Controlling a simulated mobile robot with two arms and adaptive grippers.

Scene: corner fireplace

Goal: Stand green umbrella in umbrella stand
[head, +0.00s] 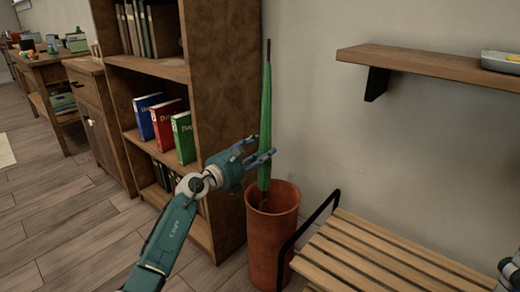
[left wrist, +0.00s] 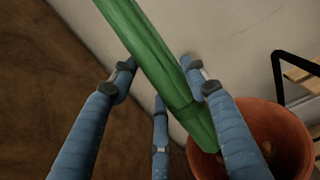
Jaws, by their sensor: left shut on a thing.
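The green umbrella (head: 266,105) is closed and nearly upright, with its thin dark end at the top. My left gripper (head: 264,157) is shut on its lower part; in the left wrist view the green cloth (left wrist: 150,55) runs between the fingers. The umbrella stand (head: 271,240) is a reddish-brown round bin on the floor, directly below the gripper. The umbrella's lower end shows in the stand's mouth; how deep it reaches is hidden. The stand's rim (left wrist: 296,128) also shows in the left wrist view. My right gripper's fingers are out of view.
A wooden bookcase (head: 225,85) with books stands close left of the stand. A slatted bench (head: 375,255) with a black arm loop (head: 305,228) is close on its right. A wall shelf (head: 430,64) hangs at upper right. Open floor (head: 80,235) lies left.

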